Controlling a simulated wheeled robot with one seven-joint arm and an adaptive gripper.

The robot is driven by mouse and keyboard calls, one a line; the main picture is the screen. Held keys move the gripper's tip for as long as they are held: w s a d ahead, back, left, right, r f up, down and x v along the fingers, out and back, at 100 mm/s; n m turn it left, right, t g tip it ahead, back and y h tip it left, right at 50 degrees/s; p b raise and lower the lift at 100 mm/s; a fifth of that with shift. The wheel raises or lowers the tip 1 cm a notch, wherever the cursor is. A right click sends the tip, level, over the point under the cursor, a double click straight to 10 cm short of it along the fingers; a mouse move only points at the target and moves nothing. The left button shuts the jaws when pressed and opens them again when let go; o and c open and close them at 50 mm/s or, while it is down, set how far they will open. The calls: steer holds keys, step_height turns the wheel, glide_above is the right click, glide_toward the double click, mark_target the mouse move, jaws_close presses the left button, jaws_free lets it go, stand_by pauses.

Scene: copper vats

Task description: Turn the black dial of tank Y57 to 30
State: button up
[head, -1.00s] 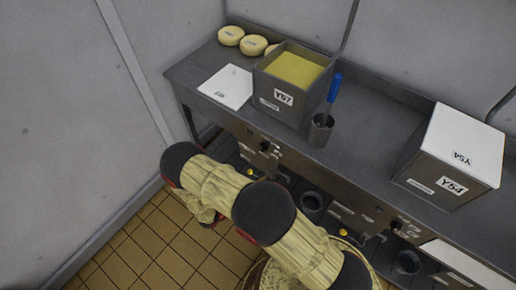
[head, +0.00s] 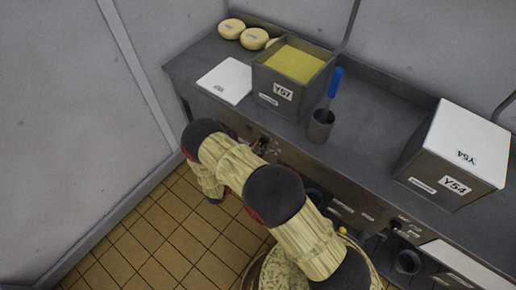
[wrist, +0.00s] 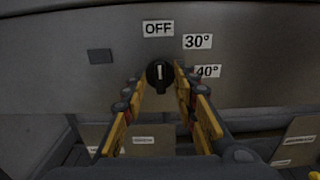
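Tank Y57 (head: 266,83) is a grey open box with yellow contents, standing on the counter in the head view. The black dial (wrist: 155,71) is on the counter's front panel in the wrist view. Its white mark is upright, pointing at the OFF label (wrist: 158,28). The 30° label (wrist: 197,41) is up and right of the dial, with the 40° label (wrist: 208,71) below it. My gripper (wrist: 160,78) is open, one yellow-and-grey finger on each side of the dial. I cannot tell whether either finger touches it. In the head view my arm largely hides my gripper.
Closed tank Y54 (head: 452,160) stands further right on the counter (head: 365,135). A grey cup (head: 321,127) with a blue-handled tool, a white lid (head: 226,80) and yellow cheese rounds (head: 231,28) are near Y57. A wall closes off the left; tiled floor lies below.

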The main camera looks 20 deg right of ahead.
steer(key=shift+w+d, duration=0.1)
steer(key=shift+d, duration=0.05)
steer(key=shift+c, duration=0.8)
jaws_close()
